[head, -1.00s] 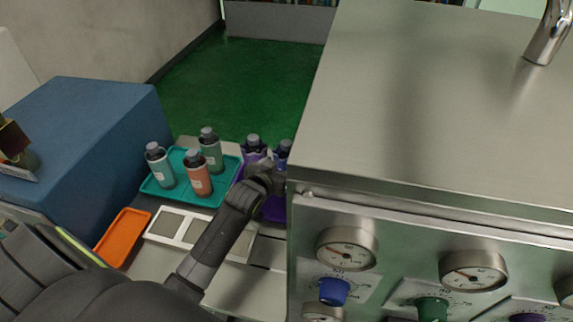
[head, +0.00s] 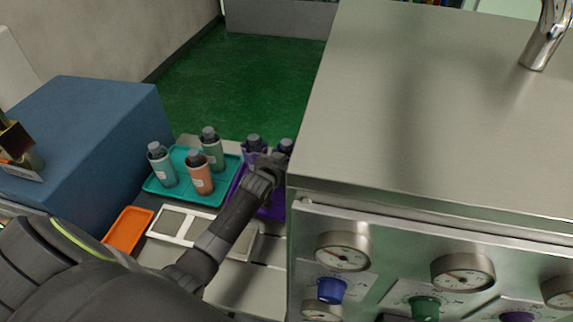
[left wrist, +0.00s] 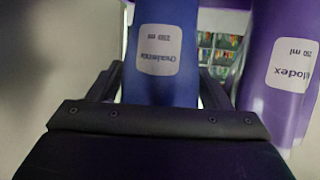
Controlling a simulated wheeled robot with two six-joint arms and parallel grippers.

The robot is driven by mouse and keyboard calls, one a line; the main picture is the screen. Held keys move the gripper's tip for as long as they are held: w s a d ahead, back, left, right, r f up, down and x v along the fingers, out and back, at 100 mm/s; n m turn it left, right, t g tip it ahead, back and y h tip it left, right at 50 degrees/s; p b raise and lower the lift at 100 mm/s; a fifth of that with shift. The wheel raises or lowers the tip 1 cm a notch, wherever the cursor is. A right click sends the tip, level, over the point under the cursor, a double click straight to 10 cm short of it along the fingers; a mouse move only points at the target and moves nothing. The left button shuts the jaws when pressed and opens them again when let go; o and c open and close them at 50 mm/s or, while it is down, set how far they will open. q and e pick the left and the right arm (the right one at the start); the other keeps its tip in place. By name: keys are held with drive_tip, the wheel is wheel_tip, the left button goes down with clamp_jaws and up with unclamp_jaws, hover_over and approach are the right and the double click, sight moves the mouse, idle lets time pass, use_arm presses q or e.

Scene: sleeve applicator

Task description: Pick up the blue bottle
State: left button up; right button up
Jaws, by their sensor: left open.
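The blue bottle (left wrist: 165,50) stands between the two fingers of my left gripper (left wrist: 160,88) in the left wrist view, its white label facing the camera. The fingers are open, one on each side of it. In the head view my left gripper (head: 272,163) is at the purple tray, and it hides most of the blue bottle. Only the bottle's dark cap (head: 286,144) shows clearly, close to the steel cabinet. A purple bottle (left wrist: 283,75) stands just right of the right finger. My right gripper is not in view.
The steel cabinet (head: 420,110) rises close on the right of my left gripper. A teal tray (head: 163,192) holds an orange bottle (head: 200,178) and two green bottles. An orange tray (head: 127,231) and a white-framed tray (head: 190,229) lie nearer. A blue block (head: 85,130) stands left.

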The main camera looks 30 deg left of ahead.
use_arm(q)
drive_tip(key=c, duration=1.3)
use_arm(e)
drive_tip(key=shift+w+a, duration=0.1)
use_arm(q)
drive_tip(key=shift+o, duration=0.2)
drive_tip(key=shift+r, duration=0.15)
